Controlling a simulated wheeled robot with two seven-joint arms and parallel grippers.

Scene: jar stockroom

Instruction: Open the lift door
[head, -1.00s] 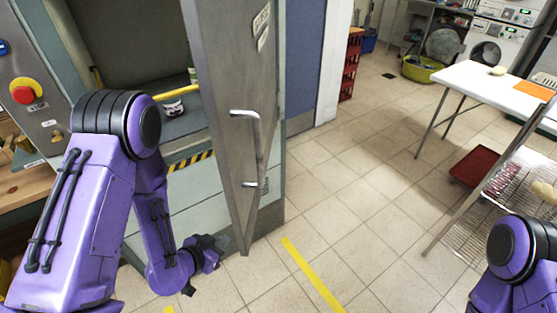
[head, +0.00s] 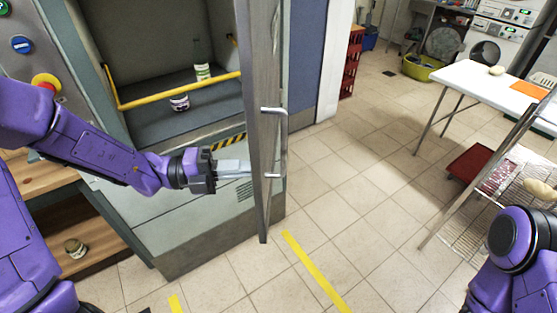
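The grey metal lift door (head: 262,90) stands swung open and is seen almost edge-on. Its long bar handle (head: 284,145) is on the right-hand side of it. The lift (head: 190,225) behind shows its open compartment with a yellow bar (head: 180,90) across it. My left gripper (head: 247,168) is at the left, inner side of the door, its fingers pointing right at the door. The fingertips are at or very near the door; contact and finger gap cannot be made out. Only part of my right arm shows at the lower right; its gripper is out of view.
Two small jars stand in the lift, one green-and-white (head: 203,72) and one dark-lidded (head: 180,103). A wooden shelf (head: 95,262) with a jar (head: 75,248) is at left. A white table (head: 480,85) and wire rack (head: 470,228) stand right. The tiled floor between is clear.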

